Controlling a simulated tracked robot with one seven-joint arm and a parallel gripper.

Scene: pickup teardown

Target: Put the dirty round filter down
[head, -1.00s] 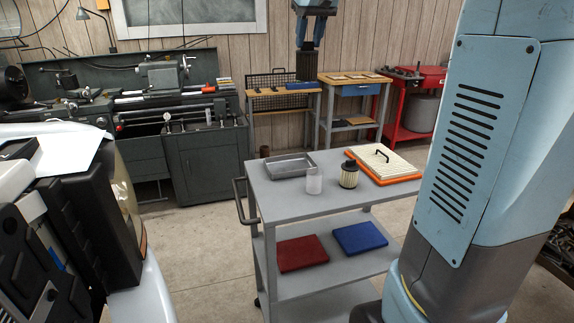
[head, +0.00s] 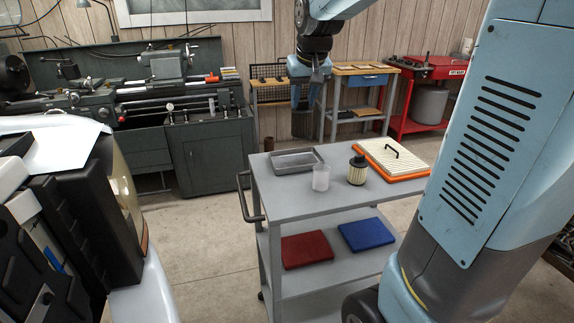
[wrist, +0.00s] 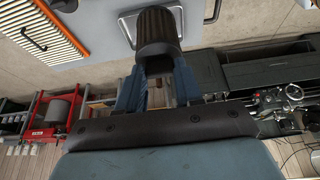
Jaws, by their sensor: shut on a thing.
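My gripper (head: 303,98) is shut on the dirty round filter (head: 305,124), a dark grey ribbed cylinder that hangs below the fingers. In the head view it appears in the air behind the cart's back edge, in front of the workbenches. In the wrist view, the filter (wrist: 157,32) sits between the blue fingers (wrist: 158,88) and overlaps a metal tray. The grey cart (head: 278,203) carries that shallow metal tray (head: 283,168) at its back left.
Red (head: 306,249) and blue (head: 362,235) pads lie on the lower shelf. The cart's front top is clear.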

